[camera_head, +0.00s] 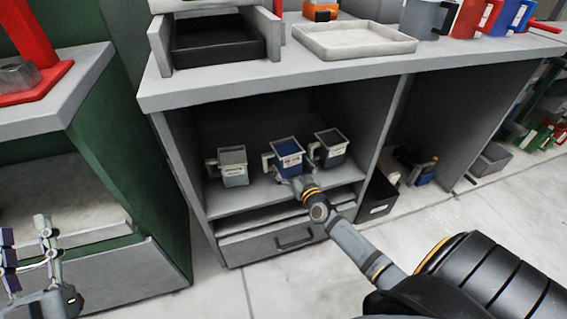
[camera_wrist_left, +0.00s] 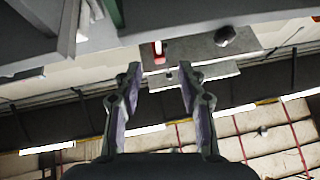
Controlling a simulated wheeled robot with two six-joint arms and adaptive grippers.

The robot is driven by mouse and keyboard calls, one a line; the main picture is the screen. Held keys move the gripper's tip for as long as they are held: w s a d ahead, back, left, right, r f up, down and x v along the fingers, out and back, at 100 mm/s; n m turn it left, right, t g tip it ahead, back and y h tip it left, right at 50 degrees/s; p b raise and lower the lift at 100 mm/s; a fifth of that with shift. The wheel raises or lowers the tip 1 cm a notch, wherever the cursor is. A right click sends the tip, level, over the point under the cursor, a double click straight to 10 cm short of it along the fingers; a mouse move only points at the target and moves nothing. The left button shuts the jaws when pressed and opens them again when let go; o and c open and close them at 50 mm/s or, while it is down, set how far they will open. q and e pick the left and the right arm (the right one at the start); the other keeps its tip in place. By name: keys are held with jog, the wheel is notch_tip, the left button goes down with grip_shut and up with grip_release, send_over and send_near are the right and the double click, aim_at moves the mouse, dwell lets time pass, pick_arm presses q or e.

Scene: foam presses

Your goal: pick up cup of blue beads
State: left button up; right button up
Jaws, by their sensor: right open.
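The cup with blue contents (camera_head: 287,158) stands upright in the middle of three square handled cups on the shelf inside the cabinet. It has a white label, and its handle points left. My right gripper (camera_head: 298,181) is just in front of this cup at its lower right. It is open, but its fingers are small and partly merge with the cup, so I cannot tell whether they touch it. My left gripper (camera_head: 32,250) is at the far left, away from the cups. Its fingers are spread and empty in the left wrist view (camera_wrist_left: 160,80).
A pale cup (camera_head: 233,167) stands left of the blue one, and a dark cup (camera_head: 331,149) stands close on its right. The countertop (camera_head: 240,83) overhangs the shelf. A drawer (camera_head: 272,246) is below. A black bin (camera_head: 378,198) sits to the right.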

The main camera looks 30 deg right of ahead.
jog(key=shift+w+d, duration=0.1)
jog(key=shift+w, duration=0.75)
jog(key=c, duration=1)
pick_arm(q)
jog(key=r, duration=0.1)
jog(key=s+r+t, duration=0.1)
jog(key=r, duration=0.1)
jog(key=s+r+t, duration=0.1)
jog(key=shift+s+d+r+m+h, duration=0.1)
jog(key=shift+s+r+m+h, duration=0.15)
jog(key=shift+r+m+h, duration=0.05)
jog(key=shift+w+f, duration=0.1)
pick_arm(e)
jog(key=shift+r, duration=0.1)
